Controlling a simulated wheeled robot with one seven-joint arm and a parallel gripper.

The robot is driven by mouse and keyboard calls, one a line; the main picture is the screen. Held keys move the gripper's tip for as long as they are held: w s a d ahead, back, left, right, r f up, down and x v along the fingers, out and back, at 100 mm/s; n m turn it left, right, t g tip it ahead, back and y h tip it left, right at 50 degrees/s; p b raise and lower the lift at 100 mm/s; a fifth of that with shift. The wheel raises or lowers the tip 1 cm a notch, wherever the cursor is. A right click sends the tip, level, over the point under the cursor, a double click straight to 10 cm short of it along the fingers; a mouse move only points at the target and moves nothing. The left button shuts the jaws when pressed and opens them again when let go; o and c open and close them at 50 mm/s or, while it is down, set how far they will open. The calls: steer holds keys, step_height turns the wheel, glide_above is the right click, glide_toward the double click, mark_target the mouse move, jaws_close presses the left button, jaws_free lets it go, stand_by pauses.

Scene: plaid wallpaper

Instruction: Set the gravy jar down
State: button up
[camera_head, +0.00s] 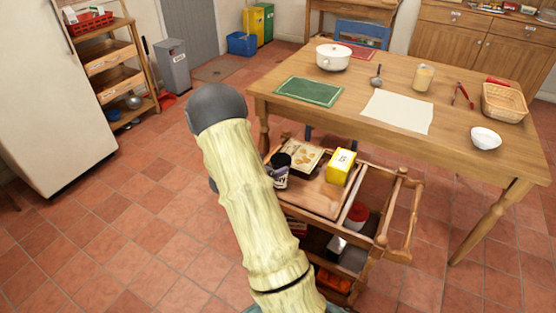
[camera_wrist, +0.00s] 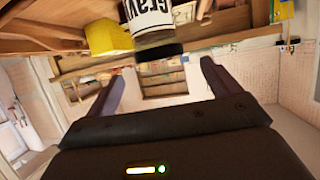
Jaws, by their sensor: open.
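In the head view my arm hides most of the gripper.
A yellow box (camera_head: 341,167) and a picture-fronted flat item (camera_head: 302,157) are on the cart near the jar. A red-lidded jar (camera_head: 357,215) is lower down. The wooden table (camera_head: 455,142) stands behind, with a white pot (camera_head: 333,57). The floor at left is clear.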

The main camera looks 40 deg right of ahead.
steer(key=v, duration=0.3)
steer(key=shift+a, duration=0.35)
steer(key=a+r+n+t+y, duration=0.25)
steer(key=a+n+y, duration=0.2)
steer(key=a, duration=0.45)
steer(key=a+r+n+t+y, duration=0.25)
steer(key=a+n+y, duration=0.2)
steer(key=a, duration=0.35)
steer(key=s+a+r+n+g+y, duration=0.1)
steer(key=s+a+n+g+y, duration=0.1)
steer(key=s, duration=0.7)
steer(key=s+a+r+n+g+y, duration=0.1)
steer(key=s+a+n+g+y, duration=0.1)
steer(key=s, duration=0.6)
steer(key=a+n+g, duration=0.1)
steer(key=a+n, duration=0.1)
steer(key=a, duration=0.1)
steer(key=shift+s+a+g, duration=0.3)
steer(key=shift+s+a, duration=0.05)
